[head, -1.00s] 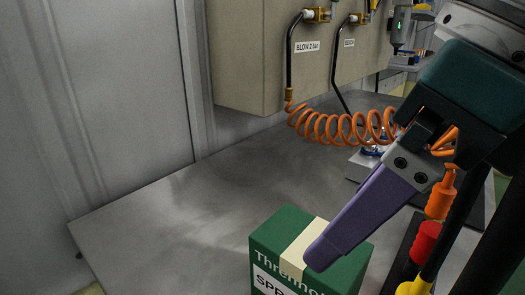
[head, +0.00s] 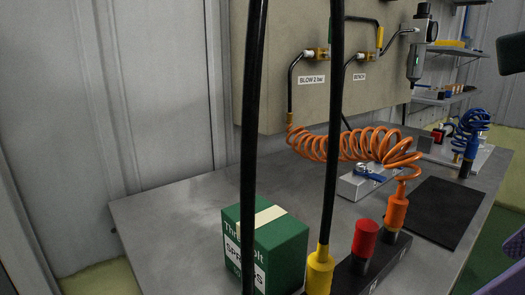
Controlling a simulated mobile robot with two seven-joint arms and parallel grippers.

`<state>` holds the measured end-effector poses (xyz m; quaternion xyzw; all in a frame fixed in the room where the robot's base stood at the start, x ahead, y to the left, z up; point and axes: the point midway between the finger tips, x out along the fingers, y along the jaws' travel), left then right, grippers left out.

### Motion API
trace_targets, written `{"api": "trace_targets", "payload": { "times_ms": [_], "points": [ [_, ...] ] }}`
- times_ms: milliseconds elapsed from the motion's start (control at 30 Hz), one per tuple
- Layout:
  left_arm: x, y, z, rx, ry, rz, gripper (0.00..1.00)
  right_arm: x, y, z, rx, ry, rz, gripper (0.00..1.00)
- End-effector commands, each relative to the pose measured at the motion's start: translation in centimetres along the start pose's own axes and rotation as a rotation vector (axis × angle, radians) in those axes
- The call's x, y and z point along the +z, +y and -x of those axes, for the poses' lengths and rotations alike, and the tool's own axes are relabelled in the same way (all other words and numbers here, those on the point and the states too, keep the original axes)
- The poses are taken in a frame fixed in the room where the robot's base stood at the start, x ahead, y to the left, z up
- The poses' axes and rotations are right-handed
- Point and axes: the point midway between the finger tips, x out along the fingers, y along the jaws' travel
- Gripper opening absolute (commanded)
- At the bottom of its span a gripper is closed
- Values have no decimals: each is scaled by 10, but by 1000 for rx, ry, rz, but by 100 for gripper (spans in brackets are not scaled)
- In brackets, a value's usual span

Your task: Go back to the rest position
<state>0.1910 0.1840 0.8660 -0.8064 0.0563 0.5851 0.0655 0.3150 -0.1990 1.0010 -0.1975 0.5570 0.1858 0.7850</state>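A purple piece that looks like a finger of my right gripper (head: 508,281) is cut off at the bottom right corner of the head view. Its other finger is out of frame, so I cannot see whether it is open or shut. It is apart from the bench and the green box. My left gripper is not in view.
A green box (head: 282,247) with a cream strip stands on the grey bench (head: 180,211). Beside it, black upright hoses cross the view near a yellow fitting (head: 320,270) and a red cap (head: 365,238). An orange coiled hose (head: 345,145) hangs behind. A black mat (head: 440,212) lies clear.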

Motion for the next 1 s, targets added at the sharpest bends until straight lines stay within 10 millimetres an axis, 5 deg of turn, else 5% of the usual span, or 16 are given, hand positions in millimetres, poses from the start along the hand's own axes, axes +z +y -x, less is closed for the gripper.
{"api": "trace_targets", "payload": {
  "times_ms": [267, 400, 533, 667, 767, 867, 1000],
  "points": [
    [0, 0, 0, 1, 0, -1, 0, 24, 97, 8, 461, -191, -7, 100],
    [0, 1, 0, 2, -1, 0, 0, 45, 145, 41, 763, -346, -103, 100],
    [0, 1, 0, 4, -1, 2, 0, 78, 164, 94, 1078, -550, -334, 100],
    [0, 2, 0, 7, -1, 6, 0, 112, 131, 138, 1302, -773, -713, 100],
    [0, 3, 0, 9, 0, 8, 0, 126, 76, 144, 1358, -920, -1079, 100],
    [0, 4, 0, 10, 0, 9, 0, 119, 13, 122, 1291, -1033, -1486, 100],
    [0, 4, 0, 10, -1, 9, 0, 64, -60, 58, 978, -1088, -2050, 100]
  ]
}}
